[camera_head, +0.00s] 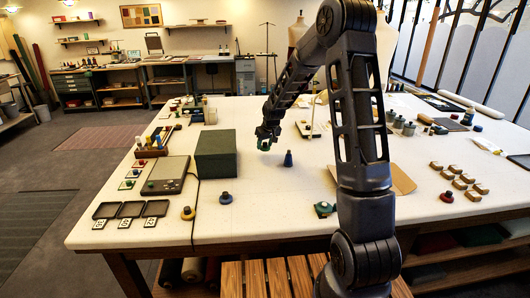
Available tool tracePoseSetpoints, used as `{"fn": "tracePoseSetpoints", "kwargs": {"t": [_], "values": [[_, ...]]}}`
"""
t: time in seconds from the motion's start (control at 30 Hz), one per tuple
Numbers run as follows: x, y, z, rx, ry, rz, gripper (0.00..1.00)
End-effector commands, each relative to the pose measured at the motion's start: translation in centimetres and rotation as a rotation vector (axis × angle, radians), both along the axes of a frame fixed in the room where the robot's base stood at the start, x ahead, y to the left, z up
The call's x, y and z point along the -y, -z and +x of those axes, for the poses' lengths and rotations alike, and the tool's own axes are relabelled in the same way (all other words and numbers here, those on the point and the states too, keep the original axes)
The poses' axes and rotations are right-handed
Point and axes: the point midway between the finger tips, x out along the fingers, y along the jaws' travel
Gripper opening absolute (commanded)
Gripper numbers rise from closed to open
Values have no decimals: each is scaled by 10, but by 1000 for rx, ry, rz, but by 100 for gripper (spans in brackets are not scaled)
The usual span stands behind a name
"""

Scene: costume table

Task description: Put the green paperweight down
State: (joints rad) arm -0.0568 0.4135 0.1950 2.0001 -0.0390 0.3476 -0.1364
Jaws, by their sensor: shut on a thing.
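My gripper (268,136) is over the middle of the white table (262,206), left of my upright arm column. It points down and is shut on the small green paperweight (264,146). The paperweight appears to be held a little above the table top; the gap under it is too small to judge. A dark blue cone-shaped piece (288,159) stands to the right of it and nearer, apart from the gripper.
A large dark green box (216,154) stands close on the left. A grey scale (167,175), black trays (132,209) and knobbed weights (188,213) lie further left and in front. Several tan blocks (461,178) lie at the right. Table around the cone is clear.

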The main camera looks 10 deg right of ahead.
Motion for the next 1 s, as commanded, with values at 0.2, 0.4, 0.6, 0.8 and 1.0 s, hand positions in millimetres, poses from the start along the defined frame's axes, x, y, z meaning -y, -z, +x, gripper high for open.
{"fn": "tracePoseSetpoints", "kwargs": {"t": [0.2, 0.4, 0.6, 0.8, 1.0], "values": [[-1, 23, 0, -2, 0, 0, 15], [-1, 42, 0, 0, 0, 0, 15], [0, 41, 0, 1, 0, 0, 15], [0, 44, 0, 0, 0, 0, 56], [0, 44, 0, 0, 0, 0, 68]]}}
